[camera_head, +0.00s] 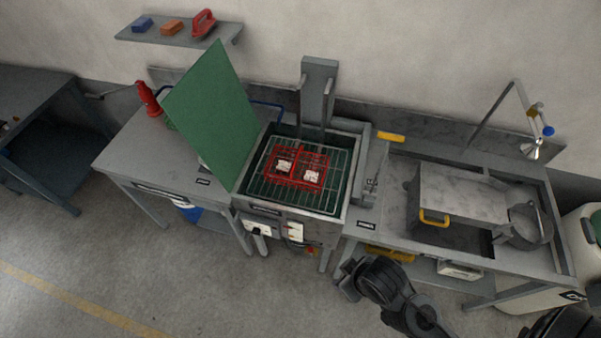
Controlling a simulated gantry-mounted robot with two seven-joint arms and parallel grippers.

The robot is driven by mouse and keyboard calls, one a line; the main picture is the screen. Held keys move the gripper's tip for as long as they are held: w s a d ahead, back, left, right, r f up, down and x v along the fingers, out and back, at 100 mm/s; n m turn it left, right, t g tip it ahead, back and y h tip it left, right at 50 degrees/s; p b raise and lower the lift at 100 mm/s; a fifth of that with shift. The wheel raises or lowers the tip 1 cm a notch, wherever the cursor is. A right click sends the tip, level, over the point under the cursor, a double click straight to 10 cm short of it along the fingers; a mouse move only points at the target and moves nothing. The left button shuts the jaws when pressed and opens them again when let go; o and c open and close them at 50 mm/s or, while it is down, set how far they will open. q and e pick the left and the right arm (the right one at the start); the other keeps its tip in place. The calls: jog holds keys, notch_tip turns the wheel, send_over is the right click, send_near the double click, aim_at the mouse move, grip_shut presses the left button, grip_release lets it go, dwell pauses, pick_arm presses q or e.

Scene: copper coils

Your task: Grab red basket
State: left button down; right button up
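The red basket (298,168) is a wire basket with white pieces inside. It sits on the grating inside the open tank (343,185), near the middle of the bench. My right gripper (347,278) is dark and hangs in front of the bench, below and to the right of the tank, apart from the basket. It is too small and dark to tell whether its fingers are open. My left gripper is not in view.
A green lid (213,115) stands raised on the tank's left. A grey post (318,90) rises behind the basket. A metal cover with a yellow handle (434,218) and a sink with a tap (533,150) are on the right. The floor at front left is clear.

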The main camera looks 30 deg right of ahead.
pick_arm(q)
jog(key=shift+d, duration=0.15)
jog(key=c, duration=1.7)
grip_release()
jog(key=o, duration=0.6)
